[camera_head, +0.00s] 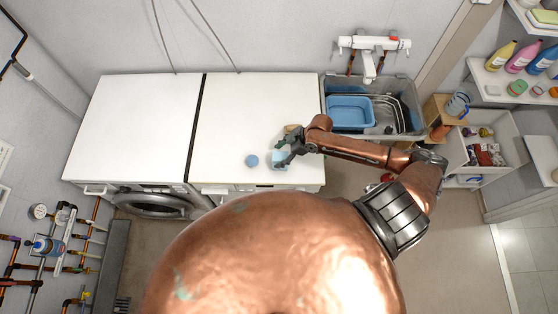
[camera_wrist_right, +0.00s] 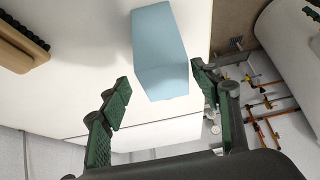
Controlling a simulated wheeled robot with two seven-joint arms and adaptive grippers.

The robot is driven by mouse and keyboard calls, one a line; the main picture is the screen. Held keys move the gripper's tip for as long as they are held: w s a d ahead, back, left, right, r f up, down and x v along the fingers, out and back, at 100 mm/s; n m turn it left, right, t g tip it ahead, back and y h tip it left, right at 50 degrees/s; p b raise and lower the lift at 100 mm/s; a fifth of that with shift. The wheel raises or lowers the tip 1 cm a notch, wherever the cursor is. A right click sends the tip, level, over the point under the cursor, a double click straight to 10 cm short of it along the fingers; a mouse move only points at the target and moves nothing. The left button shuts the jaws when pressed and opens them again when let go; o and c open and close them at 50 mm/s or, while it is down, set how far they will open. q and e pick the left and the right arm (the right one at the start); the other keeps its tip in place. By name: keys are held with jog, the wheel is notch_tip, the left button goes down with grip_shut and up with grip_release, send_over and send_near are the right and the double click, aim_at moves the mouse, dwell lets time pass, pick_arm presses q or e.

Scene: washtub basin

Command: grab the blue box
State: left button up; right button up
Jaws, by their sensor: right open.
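The blue box (camera_wrist_right: 160,55) is a light blue block on the white top in the right wrist view, between and just beyond my open fingertips. My left gripper is in neither view.
A tan brush-like thing (camera_wrist_right: 22,42) lies beside the box. A sink with a blue basin (camera_head: 349,112) stands to the right. The left white top (camera_head: 135,125) is clear.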

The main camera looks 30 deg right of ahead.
jog(key=p+x, duration=0.1)
jog(key=x, duration=0.3)
jog(key=shift+s+a+f+p, duration=0.1)
jog(key=shift+s+a+p, duration=0.1)
jog(key=shift+p, duration=0.15)
jog(key=shift+w+a+f, duration=0.2)
jog(key=shift+w+f, duration=0.05)
jog(key=shift+f, duration=0.3)
jog(key=shift+c, duration=0.7)
jog(key=c, duration=1.2)
